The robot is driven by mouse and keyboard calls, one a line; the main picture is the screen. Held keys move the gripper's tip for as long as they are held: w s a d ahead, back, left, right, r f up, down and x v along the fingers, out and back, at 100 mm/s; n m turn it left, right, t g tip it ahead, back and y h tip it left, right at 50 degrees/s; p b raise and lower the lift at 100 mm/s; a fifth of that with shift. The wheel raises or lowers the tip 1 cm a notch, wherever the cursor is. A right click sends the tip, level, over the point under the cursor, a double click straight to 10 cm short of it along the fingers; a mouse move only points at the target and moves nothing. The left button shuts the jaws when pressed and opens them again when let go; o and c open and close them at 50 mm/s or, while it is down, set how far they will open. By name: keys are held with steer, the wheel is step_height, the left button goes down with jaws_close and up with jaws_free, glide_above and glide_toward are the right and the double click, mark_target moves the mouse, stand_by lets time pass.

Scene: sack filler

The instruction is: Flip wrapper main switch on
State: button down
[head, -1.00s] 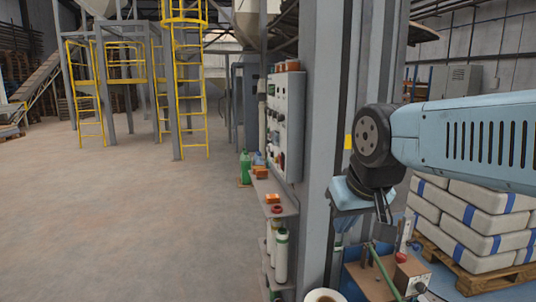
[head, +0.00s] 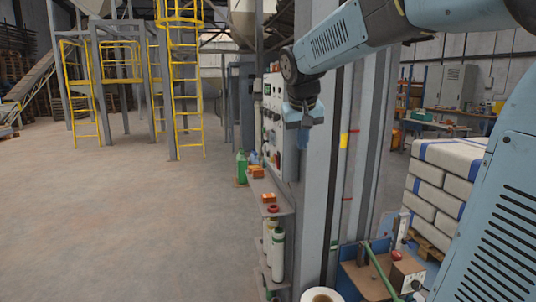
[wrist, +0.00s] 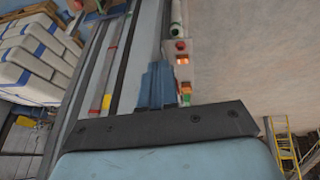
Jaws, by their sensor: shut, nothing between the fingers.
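My gripper (head: 303,140) is in front of the column, close to the right side of a grey control panel (head: 272,118), and covers part of it. In the wrist view my gripper (wrist: 158,85) has its blue fingers together and empty. No wrapper main switch can be clearly made out; the panel's controls are small and partly hidden. A brown box with a red button (head: 397,256) stands lower right, well below the gripper.
A shelf (head: 285,208) under the panel holds orange boxes and bottles. A grey column (head: 318,200) stands right beside the panel. Stacked white sacks (head: 440,190) are on a pallet at right. The floor (head: 120,220) at left is clear.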

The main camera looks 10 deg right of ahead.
steer(key=w+a+f+h, duration=0.1)
steer(key=w+a+f, duration=0.1)
steer(key=w, duration=0.9)
steer(key=w+a+f+h, duration=0.1)
steer(key=w+a+f, duration=0.2)
steer(key=w, duration=0.9)
steer(key=w+a+f+m+h, duration=0.1)
steer(key=w+a, duration=0.3)
steer(key=w, duration=0.7)
steer(key=shift+w+f+h, duration=0.15)
steer(key=shift+f+h, duration=0.45)
steer(key=shift+f, duration=0.05)
glide_toward(277, 161)
steer(key=w+a+f, duration=0.3)
steer(key=w+f, duration=0.1)
steer(key=d, duration=0.4)
steer(key=shift+d+r, duration=0.25)
steer(key=shift+r, duration=0.05)
steer(key=shift+a, duration=0.1)
